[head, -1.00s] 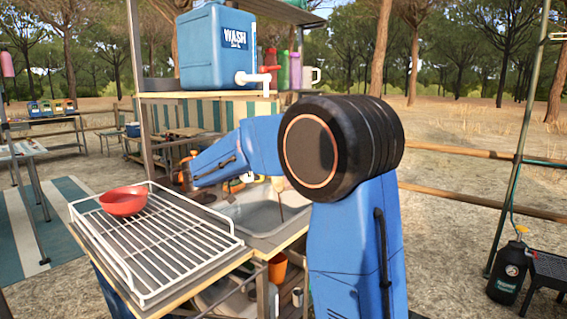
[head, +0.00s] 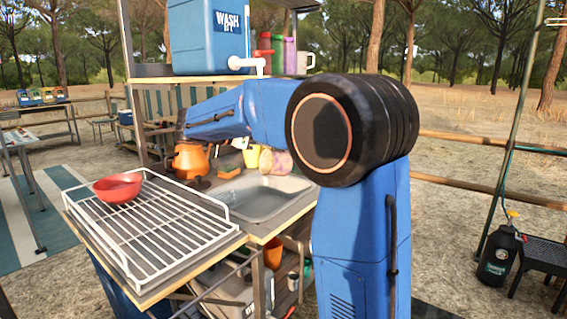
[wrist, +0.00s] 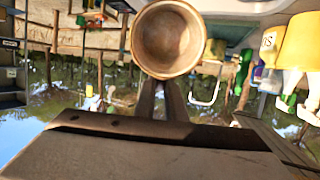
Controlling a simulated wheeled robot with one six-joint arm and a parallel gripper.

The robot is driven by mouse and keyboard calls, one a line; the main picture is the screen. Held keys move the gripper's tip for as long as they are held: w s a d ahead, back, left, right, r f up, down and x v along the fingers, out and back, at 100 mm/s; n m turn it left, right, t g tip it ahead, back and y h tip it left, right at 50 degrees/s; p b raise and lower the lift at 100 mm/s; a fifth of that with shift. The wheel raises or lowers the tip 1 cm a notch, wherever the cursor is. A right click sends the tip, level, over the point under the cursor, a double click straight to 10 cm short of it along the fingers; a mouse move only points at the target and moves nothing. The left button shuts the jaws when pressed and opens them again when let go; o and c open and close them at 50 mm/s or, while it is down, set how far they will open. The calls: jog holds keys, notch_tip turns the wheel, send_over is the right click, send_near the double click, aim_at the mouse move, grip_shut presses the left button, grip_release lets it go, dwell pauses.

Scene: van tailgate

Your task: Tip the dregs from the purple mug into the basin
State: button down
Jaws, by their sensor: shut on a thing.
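The purple mug (head: 281,164) looks pinkish in the head view and hangs tipped on its side above the grey basin (head: 262,203). In the wrist view I look into the mug's round mouth (wrist: 168,40), and its inside is brownish. My gripper (wrist: 160,98) is shut on the mug, with its two dark fingers reaching to it. In the head view my arm hides the gripper. No liquid shows falling from the mug now, and I cannot tell whether any is left inside.
A yellow cup (head: 250,157), an orange kettle (head: 190,160) and an orange sponge (head: 229,173) are behind the basin. A white rack (head: 160,235) with a red bowl (head: 118,188) is at left. The blue water container (head: 205,40) stands on the shelf above.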

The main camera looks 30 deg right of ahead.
notch_tip(320, 180, up, 2)
jog(key=y, duration=0.7)
jog(key=shift+d+r, duration=0.1)
jog(key=y, duration=0.2)
jog(key=r+y, duration=0.1)
jog(key=y, duration=0.2)
jog(key=shift+r+t+y, duration=0.15)
jog(key=shift+t+y, duration=0.15)
jog(key=shift+r+y, duration=0.25)
jog(key=shift+y, duration=0.75)
